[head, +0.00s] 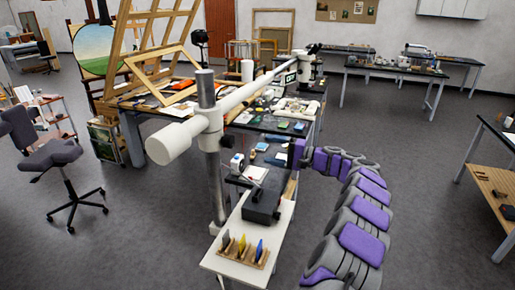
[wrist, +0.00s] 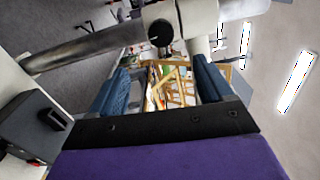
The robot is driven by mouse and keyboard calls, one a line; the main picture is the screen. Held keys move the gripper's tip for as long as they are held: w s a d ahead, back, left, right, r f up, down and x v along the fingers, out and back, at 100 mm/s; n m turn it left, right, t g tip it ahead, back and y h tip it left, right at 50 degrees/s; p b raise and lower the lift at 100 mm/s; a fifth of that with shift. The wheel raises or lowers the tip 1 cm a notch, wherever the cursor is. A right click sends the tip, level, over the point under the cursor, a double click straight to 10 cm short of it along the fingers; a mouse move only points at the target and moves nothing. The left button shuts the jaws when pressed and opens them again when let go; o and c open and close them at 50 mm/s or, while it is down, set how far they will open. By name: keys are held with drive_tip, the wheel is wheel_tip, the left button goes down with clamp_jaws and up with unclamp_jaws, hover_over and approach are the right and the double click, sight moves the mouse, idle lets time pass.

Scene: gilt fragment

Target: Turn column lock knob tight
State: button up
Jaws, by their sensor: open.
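The column lock knob (wrist: 160,32) is a round black knob on the white clamp in the wrist view. The grey metal column (head: 211,185) stands upright in the head view and passes through the white clamp (head: 206,124), which carries a long white boom. The column also crosses the upper left of the wrist view (wrist: 85,50). My gripper (wrist: 163,82) is open and empty, its two blue fingers spread. The knob appears above the gap between them, apart from both. In the head view my gripper (head: 294,154) is right of the column.
A small white table (head: 230,262) at the column's foot holds a black box (head: 264,202) and a wooden rack (head: 243,251) of coloured tools. A cluttered workbench (head: 299,125) and wooden easel (head: 122,48) stand behind. Open floor lies at left and right.

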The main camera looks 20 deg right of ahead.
drive_tip(key=shift+v, duration=1.2)
drive_tip(key=s+a+r+n+g+b, duration=0.15)
drive_tip(key=s+a+g, duration=0.25)
drive_tip(key=s+a, duration=0.55)
drive_tip(key=s+a+r+n+g+b, duration=0.1)
drive_tip(key=s+a+n+g, duration=0.3)
drive_tip(key=a, duration=1)
drive_tip(key=s+a+f+g+h+b, duration=0.1)
drive_tip(key=s+a+g+h, duration=0.1)
drive_tip(key=s, duration=0.4)
drive_tip(key=s+a+f+g+h+b, duration=0.1)
drive_tip(key=s+a+f, duration=0.1)
drive_tip(key=s, duration=0.4)
drive_tip(key=s+f+n+g+h+b, duration=0.15)
drive_tip(key=s+f+h, duration=0.4)
drive_tip(key=s, duration=0.85)
drive_tip(key=s+d+f+h, duration=0.3)
drive_tip(key=s+d+f, duration=0.1)
drive_tip(key=s+d, duration=0.2)
drive_tip(key=s+d+f+n+h+b, duration=0.1)
drive_tip(key=s+d+f+h, duration=0.2)
drive_tip(key=s, duration=0.6)
drive_tip(key=d+f, duration=0.2)
drive_tip(key=d, duration=0.1)
drive_tip(key=shift+s+d+f+b, duration=0.3)
drive_tip(key=shift+f, duration=0.05)
